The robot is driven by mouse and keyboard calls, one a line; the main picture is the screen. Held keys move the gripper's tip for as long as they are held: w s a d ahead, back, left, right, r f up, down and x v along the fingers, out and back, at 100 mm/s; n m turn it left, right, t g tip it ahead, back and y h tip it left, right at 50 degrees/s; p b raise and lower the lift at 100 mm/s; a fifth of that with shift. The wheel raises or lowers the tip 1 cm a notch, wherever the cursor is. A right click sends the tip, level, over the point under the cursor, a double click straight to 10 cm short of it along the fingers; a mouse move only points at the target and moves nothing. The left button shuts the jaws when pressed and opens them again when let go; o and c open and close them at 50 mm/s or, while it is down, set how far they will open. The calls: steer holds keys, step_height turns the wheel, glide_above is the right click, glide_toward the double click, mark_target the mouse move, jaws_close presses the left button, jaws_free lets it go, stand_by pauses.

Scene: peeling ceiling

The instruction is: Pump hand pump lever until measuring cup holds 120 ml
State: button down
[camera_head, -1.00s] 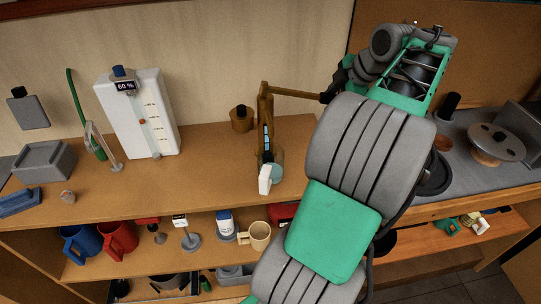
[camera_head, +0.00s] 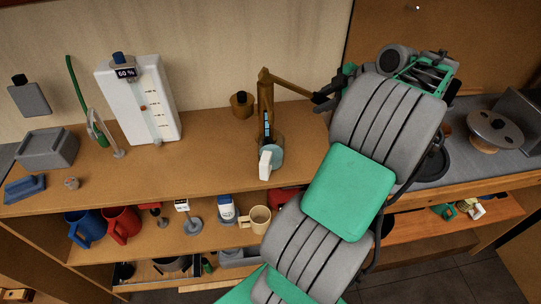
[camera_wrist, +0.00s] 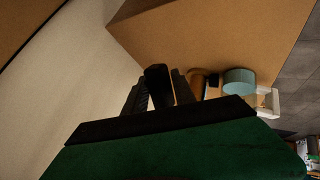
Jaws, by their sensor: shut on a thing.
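The brown hand pump (camera_head: 264,108) stands on the wooden counter. Its lever (camera_head: 288,84) slopes down to the right from the pump's top. My gripper (camera_head: 322,101) is shut on the lever's dark end; in the wrist view the fingers (camera_wrist: 160,92) close around this dark grip (camera_wrist: 157,82). The measuring cup (camera_head: 275,158) stands at the pump's foot with its white handle towards me. It looks pale blue inside, but I cannot read its level. The cup also shows in the wrist view (camera_wrist: 240,78), beside the partly hidden pump.
A white tank (camera_head: 142,108) marked 60 % stands at the left, near a green-handled tool (camera_head: 80,95). A grey box (camera_head: 47,148) is farther left. A small brown pot (camera_head: 241,105) sits behind the pump. My arm covers the right.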

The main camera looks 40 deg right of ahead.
steer(key=r+h+b, duration=0.1)
steer(key=r, duration=0.1)
steer(key=s+d+r+g+h+b, duration=0.1)
steer(key=r+b, duration=0.1)
steer(key=d+r+n+g+h+b, duration=0.1)
steer(key=r+b, duration=0.1)
steer(key=r, duration=0.1)
steer(key=shift+s+d+r+h, duration=0.1)
steer(key=shift+s+h, duration=0.05)
steer(key=shift+h, duration=0.15)
step_height(320, 180, up, 3)
steer(key=shift+f+n+g+h+b, duration=0.15)
steer(key=shift+n+g+h+b, duration=0.35)
steer(key=shift+b, duration=0.65)
steer(key=shift+d+r, duration=0.1)
steer(key=shift+r, duration=0.1)
steer(key=c, duration=1.2)
jaws_free()
steer(key=shift+s, duration=0.15)
steer(key=o, duration=0.8)
steer(key=shift+f, duration=0.1)
steer(key=shift+o, duration=0.2)
